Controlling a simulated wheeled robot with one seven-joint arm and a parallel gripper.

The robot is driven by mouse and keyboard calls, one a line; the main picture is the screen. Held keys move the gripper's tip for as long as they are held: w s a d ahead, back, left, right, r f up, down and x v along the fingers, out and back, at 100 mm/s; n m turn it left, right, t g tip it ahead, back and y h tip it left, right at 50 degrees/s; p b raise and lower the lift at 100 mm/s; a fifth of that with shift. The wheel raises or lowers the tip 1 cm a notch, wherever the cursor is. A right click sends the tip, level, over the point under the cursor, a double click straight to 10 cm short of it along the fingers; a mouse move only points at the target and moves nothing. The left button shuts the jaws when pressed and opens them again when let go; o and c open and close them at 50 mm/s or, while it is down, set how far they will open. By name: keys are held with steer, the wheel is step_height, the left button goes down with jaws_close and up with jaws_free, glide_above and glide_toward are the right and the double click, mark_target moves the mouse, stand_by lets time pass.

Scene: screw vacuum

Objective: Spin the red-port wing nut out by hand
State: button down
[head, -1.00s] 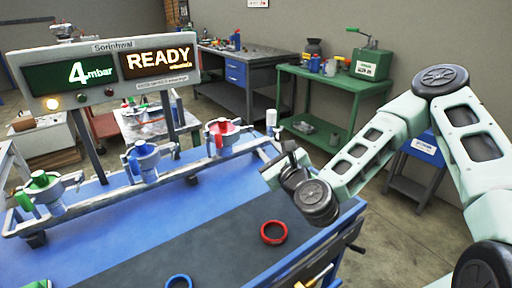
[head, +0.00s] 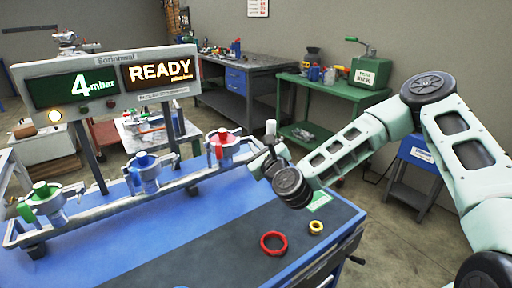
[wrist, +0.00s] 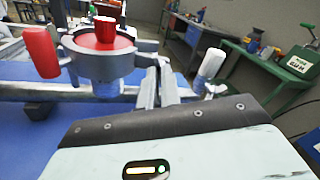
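The red port (head: 222,142) is the rightmost of the three clamped ports on the rail; it has a red cap and a red handle. In the wrist view the red cap (wrist: 104,32) is upper left, the red handle (wrist: 41,52) at far left. A silver piece (wrist: 146,60), perhaps the wing nut, juts from the clamp's right side. My gripper (head: 259,165) is just right of the red port. Its grey fingers (wrist: 157,85) look close together beside the clamp in the wrist view. I cannot tell whether they touch or hold the silver piece.
A white cylinder (head: 270,130) stands by the rail's right end, close to my gripper. A red ring (head: 273,243) and a yellow ring (head: 316,227) lie on the dark front strip of the bench. The display (head: 110,80) reads 4 mbar, READY.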

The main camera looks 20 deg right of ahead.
steer(key=shift+n, duration=0.3)
steer(key=shift+n+b, duration=0.95)
steer(key=shift+n, duration=5.75)
steer(key=c, duration=1.6)
jaws_free()
